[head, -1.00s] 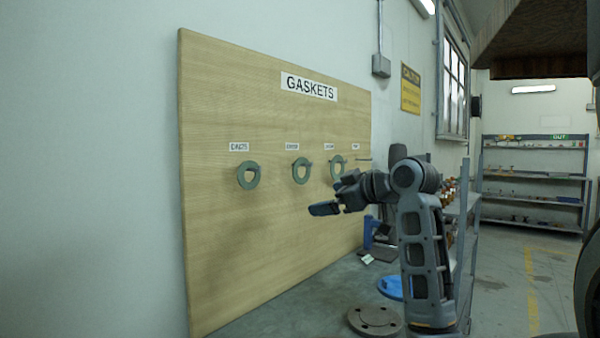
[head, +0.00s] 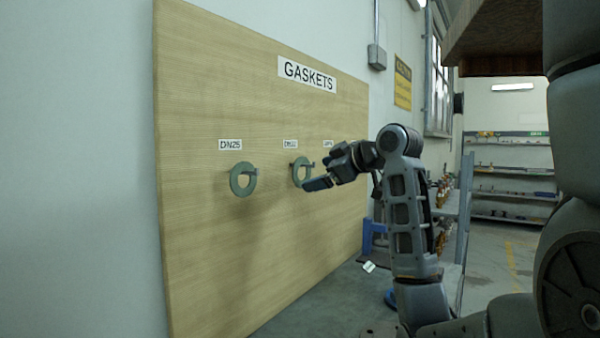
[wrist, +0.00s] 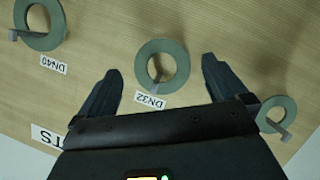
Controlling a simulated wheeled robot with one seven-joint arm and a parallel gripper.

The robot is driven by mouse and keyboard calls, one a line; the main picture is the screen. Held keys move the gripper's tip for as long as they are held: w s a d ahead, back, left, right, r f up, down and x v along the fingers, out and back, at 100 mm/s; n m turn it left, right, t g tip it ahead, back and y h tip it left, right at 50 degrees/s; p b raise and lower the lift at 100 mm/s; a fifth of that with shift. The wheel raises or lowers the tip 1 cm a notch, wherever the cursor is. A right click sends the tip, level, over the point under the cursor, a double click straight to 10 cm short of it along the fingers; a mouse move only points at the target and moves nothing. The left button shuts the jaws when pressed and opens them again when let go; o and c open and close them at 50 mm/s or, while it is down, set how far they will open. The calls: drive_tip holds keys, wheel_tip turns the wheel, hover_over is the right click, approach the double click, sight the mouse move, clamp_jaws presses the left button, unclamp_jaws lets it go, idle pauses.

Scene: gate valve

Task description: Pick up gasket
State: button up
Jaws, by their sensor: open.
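Green ring gaskets hang on pegs on a wooden board. The DN25 gasket (head: 234,183) is on the left in the head view and at the right edge in the wrist view (wrist: 290,106). The DN32 gasket (head: 296,177) is right of it, partly close behind my gripper. In the wrist view the DN32 gasket (wrist: 141,63) is on its peg between my fingers, with no visible contact. The DN40 gasket (wrist: 58,26) is at the upper left there; my arm hides it in the head view. My gripper (head: 318,184) is open and empty in front of the board.
The wooden board (head: 230,255) stands upright on a grey bench (head: 325,305), with a GASKETS sign (head: 307,74) at the top. A blue object (head: 372,236) is on the bench behind my arm. A shelf rack (head: 510,175) stands far right.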

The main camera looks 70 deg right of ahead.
drive_tip(key=p+x, duration=0.1)
drive_tip(key=x, duration=0.4)
drive_tip(key=shift+w+d, duration=0.1)
drive_tip(key=shift+w, duration=0.1)
drive_tip(key=c, duration=1)
